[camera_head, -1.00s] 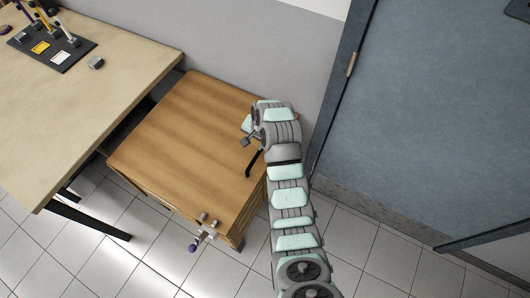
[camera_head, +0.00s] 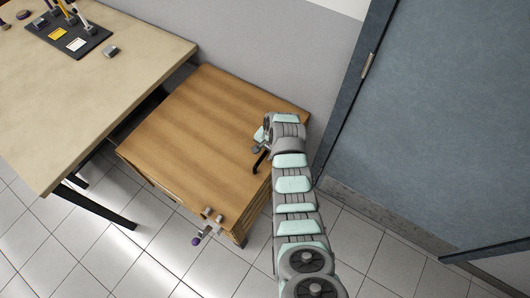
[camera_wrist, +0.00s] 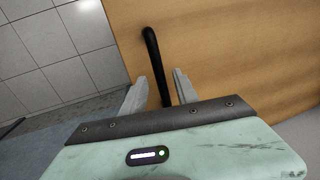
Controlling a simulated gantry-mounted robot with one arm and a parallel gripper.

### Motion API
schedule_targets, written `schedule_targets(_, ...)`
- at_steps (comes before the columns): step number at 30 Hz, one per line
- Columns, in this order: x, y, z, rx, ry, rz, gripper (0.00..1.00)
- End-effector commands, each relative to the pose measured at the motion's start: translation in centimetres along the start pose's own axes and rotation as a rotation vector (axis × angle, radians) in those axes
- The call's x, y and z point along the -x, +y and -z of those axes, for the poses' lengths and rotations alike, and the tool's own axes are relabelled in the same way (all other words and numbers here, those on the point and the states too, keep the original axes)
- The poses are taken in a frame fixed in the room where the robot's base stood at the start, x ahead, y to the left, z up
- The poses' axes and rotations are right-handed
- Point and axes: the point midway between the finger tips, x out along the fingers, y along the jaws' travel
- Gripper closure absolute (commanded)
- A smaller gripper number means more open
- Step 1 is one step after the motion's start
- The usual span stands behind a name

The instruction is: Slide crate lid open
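The wooden crate (camera_head: 180,125) stands on the tiled floor beside the workbench, its flat lid (camera_head: 205,110) covering the top. A black bar handle (camera_head: 260,161) rises from the lid near its right edge. It also shows in the wrist view (camera_wrist: 151,47), running down between my fingers. My gripper (camera_wrist: 162,84) is over the right side of the lid, one finger on each side of the handle. The fingers look apart, with a narrow gap beside the bar. In the head view my wrist hides most of the gripper and part of the lid's right edge.
The workbench (camera_head: 100,80) stands to the left, with a dark tool mat (camera_head: 62,37) on it. A small grey-and-purple fitting (camera_head: 208,226) shows at the crate's front. A grey wall is behind, and a blue-grey door (camera_head: 450,130) is to the right.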

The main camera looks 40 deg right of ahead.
Motion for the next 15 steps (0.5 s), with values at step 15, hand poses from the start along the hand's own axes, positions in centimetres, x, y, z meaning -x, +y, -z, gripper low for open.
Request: schedule_targets(15,-0.58,-0.04,0.0,0.002,0.001,0.0,0.7)
